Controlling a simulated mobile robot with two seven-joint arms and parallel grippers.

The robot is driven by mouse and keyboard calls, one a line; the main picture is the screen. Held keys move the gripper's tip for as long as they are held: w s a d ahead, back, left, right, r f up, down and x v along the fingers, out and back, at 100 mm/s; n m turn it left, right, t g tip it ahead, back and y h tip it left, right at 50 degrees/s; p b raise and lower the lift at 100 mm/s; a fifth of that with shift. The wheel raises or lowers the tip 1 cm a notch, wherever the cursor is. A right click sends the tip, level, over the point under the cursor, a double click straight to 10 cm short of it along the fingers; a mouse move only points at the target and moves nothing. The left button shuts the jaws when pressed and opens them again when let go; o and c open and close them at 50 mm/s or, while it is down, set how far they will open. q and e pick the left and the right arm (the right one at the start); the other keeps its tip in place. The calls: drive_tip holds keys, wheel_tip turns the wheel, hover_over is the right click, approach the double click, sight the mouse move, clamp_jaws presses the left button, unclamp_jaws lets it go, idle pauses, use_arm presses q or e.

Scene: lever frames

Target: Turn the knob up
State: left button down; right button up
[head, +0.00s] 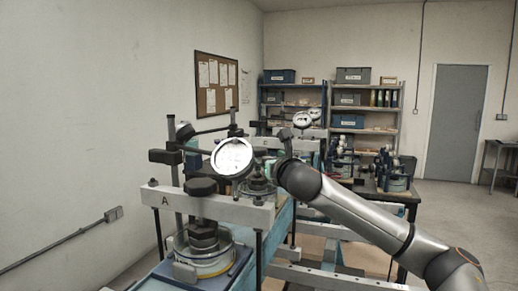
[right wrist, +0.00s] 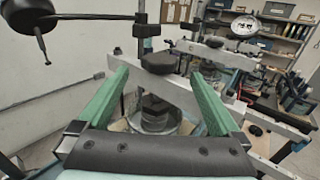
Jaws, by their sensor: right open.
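The knob at my gripper appears to belong to the frame behind A. Frame A's own black knob (head: 201,186) is clear of the arm. My left gripper is not in view.
A post (right wrist: 141,30) stands behind the knob, with a bar to a dark round gauge (right wrist: 30,14) at upper left. Another dial (right wrist: 245,25) is at upper right. Shelves (head: 365,105) and a grey door (head: 457,125) are far back; open floor lies right.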

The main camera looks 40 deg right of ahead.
sight(263, 152)
drive_tip(key=shift+p+x, duration=0.7)
drive_tip(key=shift+x, duration=2.45)
drive_tip(key=shift+c, duration=0.4)
drive_tip(key=c, duration=1.3)
drive_tip(key=shift+o, duration=0.2)
drive_tip(key=shift+d+n+t+y, duration=0.1)
drive_tip(key=shift+n+t+y, duration=0.2)
drive_tip(key=shift+n+y, duration=0.25)
drive_tip(key=shift+n+t+y, duration=0.3)
drive_tip(key=shift+n+y, duration=0.55)
drive_tip(key=shift+y, duration=0.8)
drive_tip(key=o, duration=1.3)
